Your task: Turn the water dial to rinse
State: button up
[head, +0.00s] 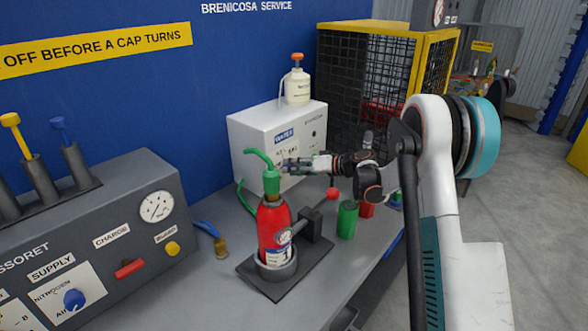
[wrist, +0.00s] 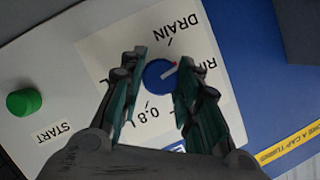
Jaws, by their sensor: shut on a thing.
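The blue water dial (wrist: 159,77) sits on a white label plate (wrist: 110,52) in the wrist view. Its pale pointer with a red mark points up and right, toward the side with the partly hidden "RI…" label and below "DRAIN"; I cannot tell if it meets a mark. A "0.8 L" label lies below the dial. My gripper (wrist: 163,88) is shut on the dial, one finger on each side. In the head view my gripper (head: 290,164) is at the front of the white water box (head: 252,135), and hides the dial there.
A green START button (wrist: 24,102) is on the same panel. In the head view, a red extinguisher (head: 272,228) with a green hose stands in a holder close in front of my gripper. Green and red cylinders stand under my arm. A white bottle (head: 297,86) tops the box.

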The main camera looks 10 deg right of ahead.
jog(key=shift+d+f+m+y+b, duration=0.15)
jog(key=shift+m+y+b, duration=0.2)
jog(key=shift+m+y, duration=0.95)
jog(key=shift+m+h, duration=0.3)
jog(key=shift+m, duration=0.1)
jog(key=o, duration=1.1)
jog(key=shift+c, duration=0.2)
jog(key=v, duration=1.2)
jog(key=shift+w, duration=0.15)
